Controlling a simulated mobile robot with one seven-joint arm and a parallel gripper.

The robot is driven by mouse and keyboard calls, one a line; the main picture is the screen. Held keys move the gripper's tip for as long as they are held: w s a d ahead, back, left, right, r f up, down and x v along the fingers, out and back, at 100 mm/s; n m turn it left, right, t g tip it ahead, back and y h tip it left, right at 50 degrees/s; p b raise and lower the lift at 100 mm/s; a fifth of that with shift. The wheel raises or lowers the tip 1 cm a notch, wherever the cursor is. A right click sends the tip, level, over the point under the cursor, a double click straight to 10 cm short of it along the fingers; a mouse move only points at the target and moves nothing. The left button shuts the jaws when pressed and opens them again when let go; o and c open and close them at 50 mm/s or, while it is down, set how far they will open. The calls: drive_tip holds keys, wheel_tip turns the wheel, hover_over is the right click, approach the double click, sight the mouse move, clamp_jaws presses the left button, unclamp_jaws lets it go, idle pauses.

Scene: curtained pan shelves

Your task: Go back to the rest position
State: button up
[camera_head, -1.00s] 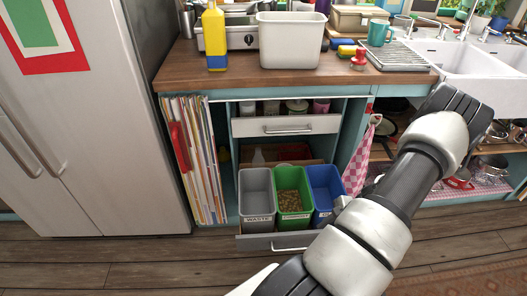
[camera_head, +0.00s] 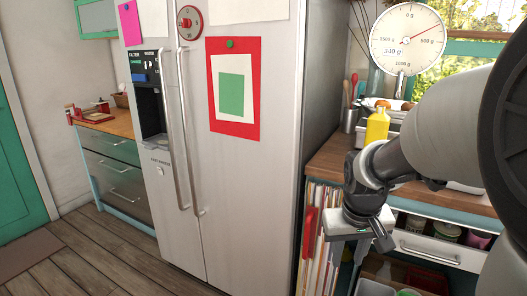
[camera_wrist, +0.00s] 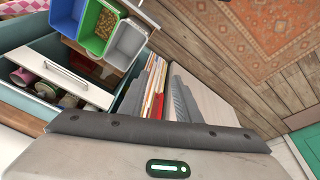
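My gripper (camera_head: 368,235) shows in the head view in front of the counter, beside the right side of the fridge. It points downward and nothing is seen held in it. Its fingers are too small and partly hidden there to tell whether they are open or shut. My arm (camera_head: 440,125) is folded close to the head camera and covers much of the right side.
The fridge (camera_head: 235,170) stands close on the left. Files (camera_head: 315,235), a yellow bottle (camera_head: 377,125) and a drawer (camera_head: 428,248) are near my gripper. The wrist view shows bins (camera_wrist: 98,28). Wooden floor (camera_head: 110,255) is free at left.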

drive_tip(key=s+a+r+n+t, duration=0.2)
drive_tip(key=s+a+r+n, duration=0.15)
drive_tip(key=a+r, duration=0.3)
drive_tip(key=s+a+r+m+t+y+p, duration=0.1)
drive_tip(key=s+r+m, duration=0.25)
drive_tip(key=s, duration=0.75)
wheel_tip(320, 180, up, 21)
drive_tip(key=p, duration=2.1)
drive_tip(key=shift+w, duration=0.35)
